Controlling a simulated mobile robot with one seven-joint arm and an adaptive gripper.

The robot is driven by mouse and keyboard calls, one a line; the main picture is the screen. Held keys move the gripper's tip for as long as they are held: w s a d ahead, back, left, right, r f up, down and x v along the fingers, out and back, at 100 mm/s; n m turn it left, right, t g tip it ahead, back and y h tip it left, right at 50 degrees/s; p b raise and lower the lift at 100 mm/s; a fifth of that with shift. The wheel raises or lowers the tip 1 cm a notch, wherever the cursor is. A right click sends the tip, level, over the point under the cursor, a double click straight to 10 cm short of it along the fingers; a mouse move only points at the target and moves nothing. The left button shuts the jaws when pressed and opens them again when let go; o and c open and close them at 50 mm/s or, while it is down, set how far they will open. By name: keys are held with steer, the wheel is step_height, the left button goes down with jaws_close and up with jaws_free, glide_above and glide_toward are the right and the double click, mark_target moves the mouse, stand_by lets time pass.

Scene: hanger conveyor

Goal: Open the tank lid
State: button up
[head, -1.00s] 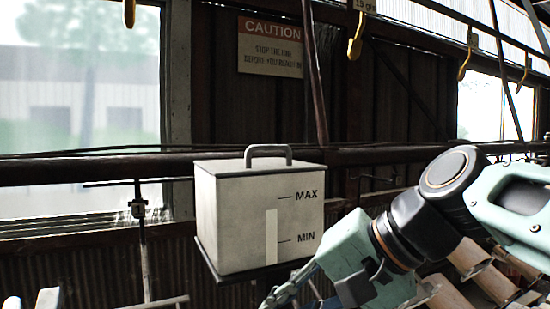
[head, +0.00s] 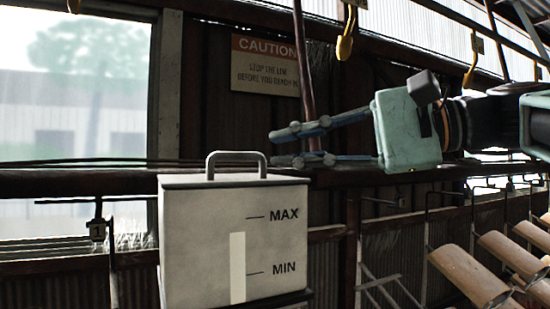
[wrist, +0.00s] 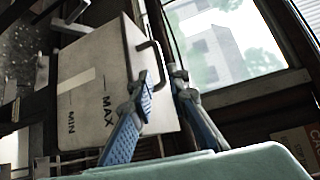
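The tank (head: 200,235) is a pale box with MAX and MIN marks and a level strip on its front. Its flat lid (head: 290,180) lies shut on top, with an arched grey handle (head: 237,155) standing up from it. My gripper (head: 276,148) is level with the handle, just to its right in the head view, with both fingers pointing left at it. The fingers are apart and empty. In the wrist view the tank (wrist: 88,95) appears turned on its side, and the handle (wrist: 160,62) shows beyond the open gripper (wrist: 160,80).
A dark rail (head: 60,182) runs behind the tank along the wall. A caution sign (head: 265,65) hangs above, and yellow hooks (head: 345,45) hang from an overhead line. Several tan cylinders (head: 465,275) lie at the lower right.

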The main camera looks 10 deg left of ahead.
mark_target(243, 155)
steer(key=x, duration=0.8)
steer(key=shift+a+f+p, duration=0.1)
steer(key=shift+a+p, duration=0.15)
steer(key=shift+p, duration=0.1)
jaws_close()
